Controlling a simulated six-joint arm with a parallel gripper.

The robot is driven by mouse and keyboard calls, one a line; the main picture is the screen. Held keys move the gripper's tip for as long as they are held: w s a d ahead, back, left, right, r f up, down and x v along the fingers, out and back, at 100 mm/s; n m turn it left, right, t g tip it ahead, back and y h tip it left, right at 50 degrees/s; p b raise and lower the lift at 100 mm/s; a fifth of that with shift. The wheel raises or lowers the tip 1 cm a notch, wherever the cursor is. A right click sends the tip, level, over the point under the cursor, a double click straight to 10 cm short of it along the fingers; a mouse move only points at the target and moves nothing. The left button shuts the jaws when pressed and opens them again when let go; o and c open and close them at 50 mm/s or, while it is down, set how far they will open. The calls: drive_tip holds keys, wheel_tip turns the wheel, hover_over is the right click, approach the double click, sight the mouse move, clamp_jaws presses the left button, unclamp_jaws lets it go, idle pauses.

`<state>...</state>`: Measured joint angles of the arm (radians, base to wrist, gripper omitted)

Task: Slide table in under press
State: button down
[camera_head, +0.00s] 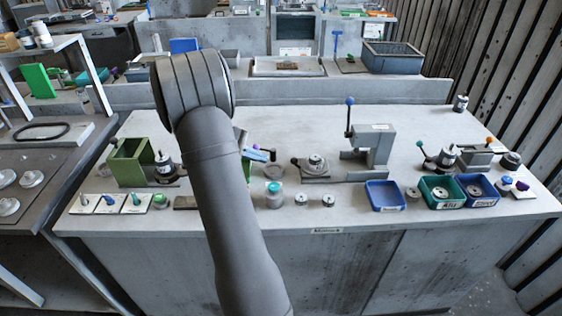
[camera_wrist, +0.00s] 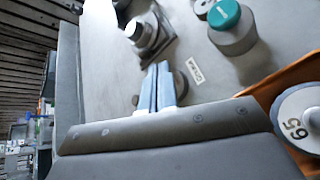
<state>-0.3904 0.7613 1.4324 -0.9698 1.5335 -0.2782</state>
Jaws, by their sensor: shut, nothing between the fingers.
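The press (camera_head: 374,145) is a grey C-frame with a blue-balled lever upright at its upper left. The sliding table (camera_head: 316,171) sits to its left on a low base, outside the frame's throat, and carries a round metal part (camera_head: 315,160). A dark knob (camera_head: 295,161) is on its left end. My gripper (camera_head: 270,154) is left of that knob, partly hidden behind my arm. In the wrist view my blue-grey fingers (camera_wrist: 158,72) are shut together and empty. A grey block with a round part (camera_wrist: 146,30) lies beyond the fingertips. Contact with the knob cannot be told.
A teal-capped bottle (camera_head: 274,196) stands in front of my gripper; it also shows in the wrist view (camera_wrist: 232,30). Small metal parts (camera_head: 301,199) lie beside it. A blue tray (camera_head: 385,196) stands before the press. A green holder (camera_head: 130,162) is at left. The bench behind the press is clear.

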drive_tip(key=a+n+t+h, duration=0.1)
drive_tip(key=a+n, duration=0.1)
drive_tip(key=a+f+n+h, duration=0.1)
drive_tip(key=a+n, duration=0.1)
drive_tip(key=n, duration=0.1)
drive_tip(key=w+a+f+n+t+h, duration=0.1)
drive_tip(key=a+n, duration=0.1)
drive_tip(key=n, duration=0.1)
drive_tip(key=shift+a+f+t, duration=0.2)
drive_tip(key=shift+a+t, duration=0.1)
approach(321, 160)
drive_tip(key=w+a+f, duration=0.2)
drive_tip(key=a, duration=0.1)
drive_tip(key=shift+f, duration=0.2)
drive_tip(key=d, duration=1.3)
drive_tip(key=shift+d+r, duration=0.1)
drive_tip(key=shift+d, duration=0.25)
drive_tip(key=shift+n, duration=0.3)
drive_tip(key=v, duration=1.4)
drive_tip(key=shift+a+f, duration=0.2)
drive_tip(key=shift+a, duration=0.2)
